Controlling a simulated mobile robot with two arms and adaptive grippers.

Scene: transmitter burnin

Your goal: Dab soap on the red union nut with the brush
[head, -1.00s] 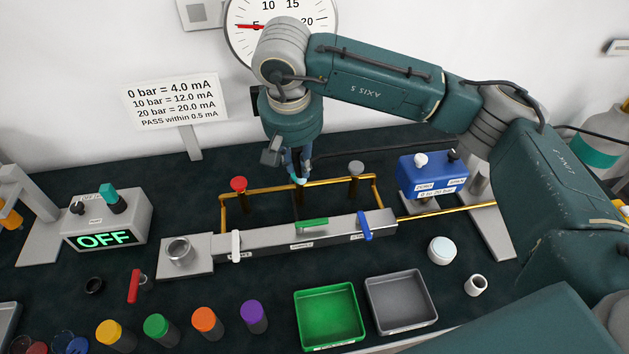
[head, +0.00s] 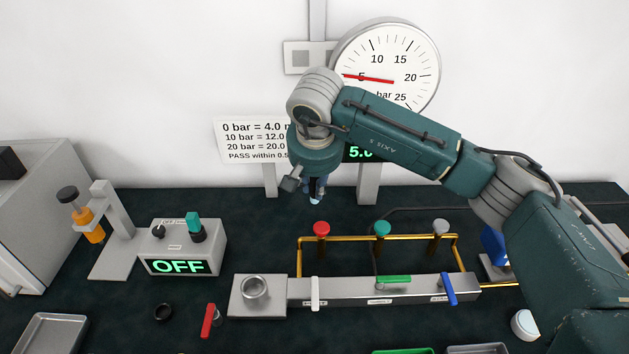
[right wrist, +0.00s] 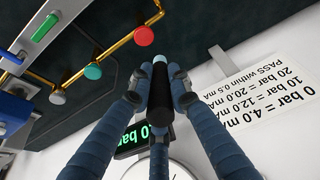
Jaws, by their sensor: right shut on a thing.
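The red union nut (head: 321,229) is the left of three round coloured nuts on the brass pipework, with a teal nut (head: 382,228) and a grey nut (head: 440,227) to its right. My right gripper (head: 316,188) is shut on a dark-handled brush, which hangs above the red nut in the head view. In the right wrist view the blue fingers close around the brush's black handle (right wrist: 160,95) and its pale blue tip points toward the pipework. There the red nut (right wrist: 144,36) shows close to the tip, with a gap between them. My left gripper is out of view.
A grey manifold (head: 340,291) with white, green and blue levers stands in front of the pipework. A box reading OFF (head: 180,250) is at left. A large gauge (head: 388,65) and a sign (head: 250,140) stand behind. A red-handled item (head: 208,321) lies in front.

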